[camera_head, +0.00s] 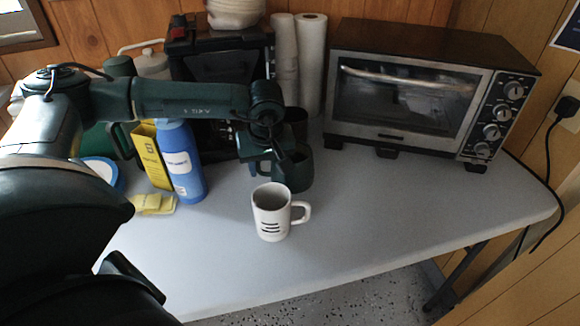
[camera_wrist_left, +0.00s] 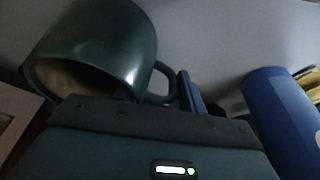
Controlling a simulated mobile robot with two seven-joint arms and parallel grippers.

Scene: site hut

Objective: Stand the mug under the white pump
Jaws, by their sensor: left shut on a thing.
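A dark green mug (camera_head: 296,172) is in my left gripper (camera_head: 264,160), over the middle of the table. In the left wrist view the mug (camera_wrist_left: 110,45) looks tilted, with its handle at the fingers; one finger (camera_wrist_left: 189,92) shows beside the handle. The gripper is shut on the mug, seemingly at the handle. I cannot tell whether the mug touches the table. A white pump (camera_head: 152,63) with a spout stands at the back left, behind my left arm, which hides its lower part. My right gripper is not in view.
A white mug (camera_head: 269,215) stands just in front of the green one. A blue bottle (camera_head: 184,165), a yellow box (camera_head: 148,152) and yellow sponges (camera_head: 153,203) are left of it. A toaster oven (camera_head: 400,95) fills the back right. The table's front right is clear.

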